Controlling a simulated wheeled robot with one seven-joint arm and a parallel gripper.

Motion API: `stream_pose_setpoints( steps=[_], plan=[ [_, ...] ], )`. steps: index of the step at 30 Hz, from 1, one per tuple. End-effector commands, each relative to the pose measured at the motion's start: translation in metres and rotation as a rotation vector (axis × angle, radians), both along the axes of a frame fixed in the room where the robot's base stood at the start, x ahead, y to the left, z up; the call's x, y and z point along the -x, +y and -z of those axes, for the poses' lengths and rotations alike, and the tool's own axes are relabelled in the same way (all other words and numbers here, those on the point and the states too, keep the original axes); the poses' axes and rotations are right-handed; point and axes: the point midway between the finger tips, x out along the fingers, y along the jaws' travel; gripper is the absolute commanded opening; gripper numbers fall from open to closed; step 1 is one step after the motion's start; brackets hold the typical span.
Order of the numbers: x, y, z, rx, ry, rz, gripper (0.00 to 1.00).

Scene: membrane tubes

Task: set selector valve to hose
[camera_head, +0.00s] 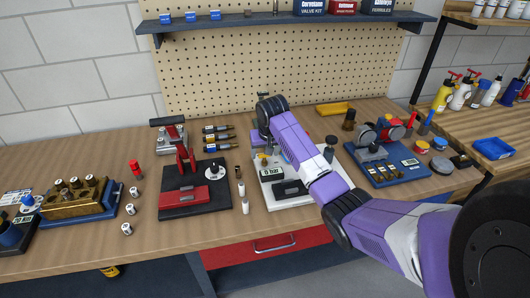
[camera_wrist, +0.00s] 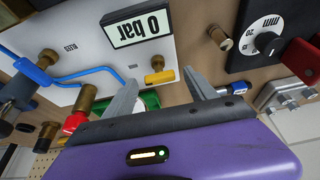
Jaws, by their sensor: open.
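The white test panel (camera_head: 300,200) stands mid-bench and fills the upper left of the wrist view (camera_wrist: 85,42). It carries a "0 bar" display (camera_wrist: 138,24), a blue lever or pipe (camera_wrist: 85,75) on brass fittings, and a small yellow handle on a brass stub (camera_wrist: 160,76). I cannot tell for certain which part is the selector valve, and I see no readable "hose" mark. My gripper (camera_wrist: 161,78) is open. Its fingertips appear on either side of the yellow handle, with no clear contact. In the head view my arm hides part of the panel.
A black-and-red press (camera_head: 190,190) stands left of the panel, with small vials between them. A blue instrument base (camera_head: 385,170) is on the right. A red fitting (camera_wrist: 75,122) shows near my left finger. The bench front left of centre has bare wood.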

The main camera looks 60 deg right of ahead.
Motion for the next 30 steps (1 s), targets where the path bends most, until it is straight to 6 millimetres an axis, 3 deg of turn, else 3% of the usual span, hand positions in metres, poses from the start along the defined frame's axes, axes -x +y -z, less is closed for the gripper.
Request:
stream_pose_setpoints(
  steps=[5,18,30],
  plan=[
    [0.002,0.003,-0.009,0.000,-0.001,0.000,0.65],
    [0.017,0.021,-0.066,0.001,-0.002,-0.001,0.65],
    [0.019,0.023,-0.072,0.000,0.000,0.000,0.65]
  ],
)
